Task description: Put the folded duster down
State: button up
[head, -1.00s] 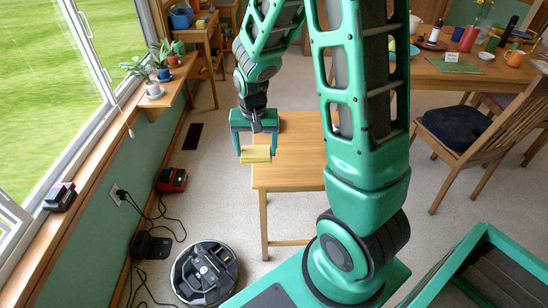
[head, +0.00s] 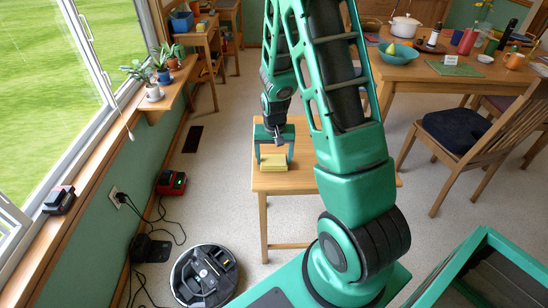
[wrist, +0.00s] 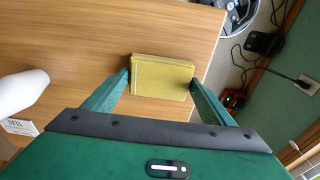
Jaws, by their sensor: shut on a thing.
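The folded duster (head: 273,161) is a yellow, flat, layered block. My gripper (head: 274,158) points down and is shut on it over the small wooden table. In the wrist view the duster (wrist: 162,77) sits between the two green fingers, which touch its opposite short sides. The duster is at or just above the tabletop (wrist: 90,45), close to the table's edge; I cannot tell whether it touches the wood. My arm hides much of the table (head: 258,184) in the head view.
In the wrist view a white rounded object (wrist: 16,92) and a small card (wrist: 20,127) show at the left. A robot vacuum (head: 204,275) and a red charger (head: 171,182) are near the wall. A chair (head: 470,135) stands right.

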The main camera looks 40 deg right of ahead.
aim_at(274, 163)
jog(key=shift+f, duration=0.15)
jog(key=o, duration=1.1)
notch_tip(274, 163, up, 12)
jog(key=s, duration=0.1)
jog(key=shift+g+y, duration=0.5)
jog(key=shift+g, duration=0.1)
jog(key=s+r, duration=0.4)
jog(key=s, duration=0.5)
jog(key=s+a+r, duration=0.1)
jog(key=s+r, duration=0.3)
jog(key=s, duration=0.5)
jog(key=s+a+r, duration=0.1)
jog(key=s+r, duration=0.4)
jog(key=s, duration=0.4)
jog(key=shift+s, duration=0.15)
